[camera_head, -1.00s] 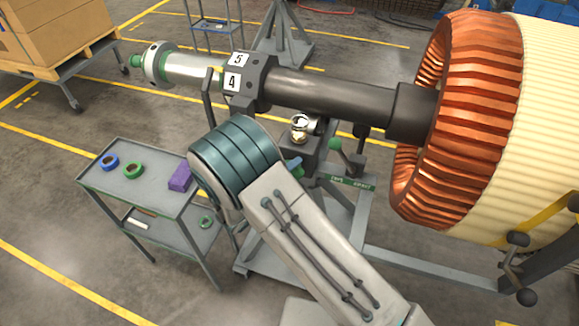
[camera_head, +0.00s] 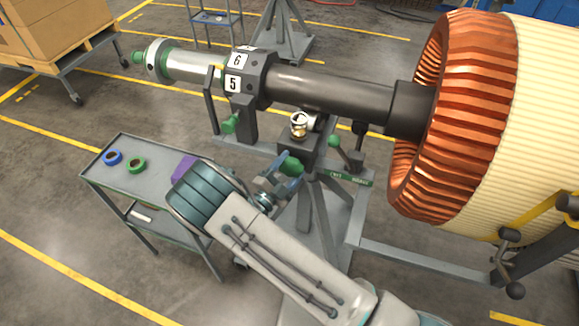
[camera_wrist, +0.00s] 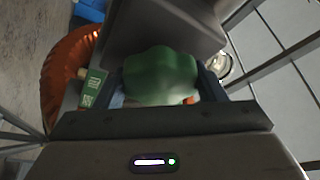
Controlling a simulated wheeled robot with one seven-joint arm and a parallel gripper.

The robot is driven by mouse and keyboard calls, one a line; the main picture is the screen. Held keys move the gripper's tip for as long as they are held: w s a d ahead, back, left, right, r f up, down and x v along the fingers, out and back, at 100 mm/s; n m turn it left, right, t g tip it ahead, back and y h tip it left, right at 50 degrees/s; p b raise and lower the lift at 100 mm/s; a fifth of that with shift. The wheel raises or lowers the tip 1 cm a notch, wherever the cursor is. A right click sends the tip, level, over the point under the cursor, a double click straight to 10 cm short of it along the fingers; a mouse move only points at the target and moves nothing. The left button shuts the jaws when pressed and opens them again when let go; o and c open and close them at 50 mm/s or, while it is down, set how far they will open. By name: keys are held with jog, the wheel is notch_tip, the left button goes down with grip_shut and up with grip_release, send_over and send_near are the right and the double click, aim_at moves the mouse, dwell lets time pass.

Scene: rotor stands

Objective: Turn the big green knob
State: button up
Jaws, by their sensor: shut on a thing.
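The big green knob (camera_head: 292,166) sits on the side of the dark block on the stand's post, below the shaft. It fills the middle of the wrist view (camera_wrist: 160,75) as a rounded, lobed green shape. My gripper (camera_head: 284,166) is shut on it, with one blue-grey finger on either side. In the wrist view my gripper (camera_wrist: 160,84) has a finger at the knob's left and right edges. Part of the knob is hidden behind the fingers and the gripper body.
The numbered collar (camera_head: 242,75) shows 6 and 5 on the dark shaft (camera_head: 330,90). A smaller green knob (camera_head: 231,124) is on the left support. A green-ended lever (camera_head: 334,142) stands right of the block. A cart (camera_head: 135,185) with rings and a purple box is at left.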

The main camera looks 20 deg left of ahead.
jog(key=shift+n+t+y, duration=0.35)
jog(key=shift+n+t, duration=0.05)
jog(key=shift+n, duration=0.7)
jog(key=shift+n+t+y, duration=0.35)
jog(key=shift+n+t, duration=0.05)
jog(key=shift+n, duration=0.7)
jog(key=shift+n, duration=0.3)
jog(key=o, duration=1)
jog(key=shift+f, duration=0.1)
jog(key=b+v, duration=0.3)
jog(key=v, duration=1.1)
jog(key=shift+d, duration=0.1)
